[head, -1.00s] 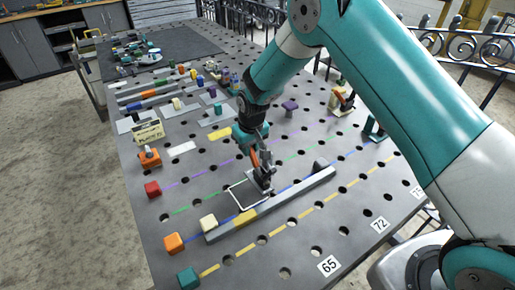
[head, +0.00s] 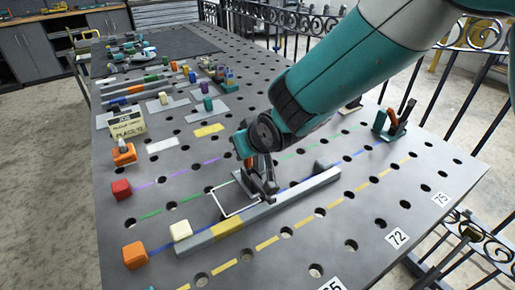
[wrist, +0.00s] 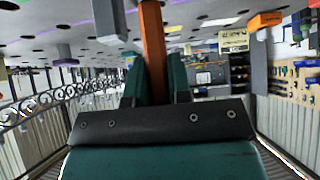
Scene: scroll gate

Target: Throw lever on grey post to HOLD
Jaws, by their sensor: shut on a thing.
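The lever's orange handle (wrist: 152,50) runs between the two teal fingers of my gripper (wrist: 154,82) in the wrist view. My gripper is shut on it. A grey upright (wrist: 108,20) stands beside the handle there. In the head view the dark grey post and base (head: 264,182) stand next to the white outlined square, and a little orange (head: 248,162) shows under my gripper (head: 246,148). My wrist hides most of the handle, so its exact tilt and any HOLD mark cannot be read.
A long grey bar with a yellow section (head: 229,228) lies just in front of the post. A cream block (head: 180,231), an orange block (head: 134,255) and a red block (head: 121,189) sit at the left. Another orange lever (head: 396,121) stands at the back right.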

